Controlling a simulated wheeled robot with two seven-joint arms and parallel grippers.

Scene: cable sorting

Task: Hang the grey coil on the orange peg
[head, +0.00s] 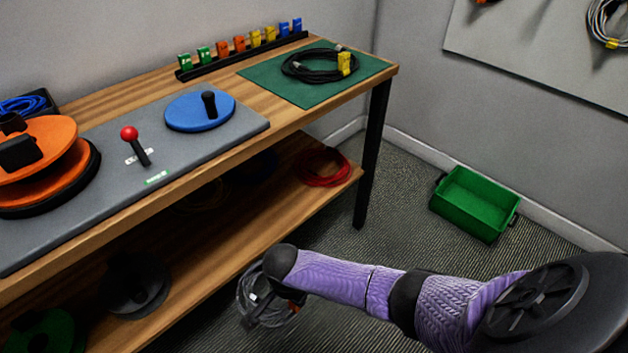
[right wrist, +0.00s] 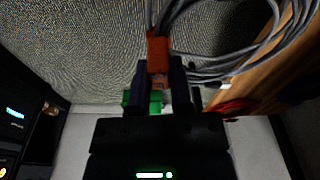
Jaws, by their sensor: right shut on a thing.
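The grey coil (head: 262,302) hangs from my right gripper (head: 290,296) over the floor, in front of the bench's lower shelf. In the right wrist view, my right gripper (right wrist: 160,78) is shut on an orange tag (right wrist: 158,48) on the coil, and the grey loops (right wrist: 205,62) spread beyond it. In the head view, the wall board (head: 545,50) is at the upper right. A small orange piece (head: 486,2) shows at its top edge, cut off by the frame; I cannot tell if it is the orange peg. My left gripper is out of view.
The bench (head: 330,110) carries a green mat (head: 300,96) with a black coil (head: 318,66), a grey panel and an orange reel (head: 45,135). A red coil (head: 326,168) lies on the lower shelf. A green bin (head: 475,203) stands on clear floor. Another coil (head: 597,22) hangs on the board.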

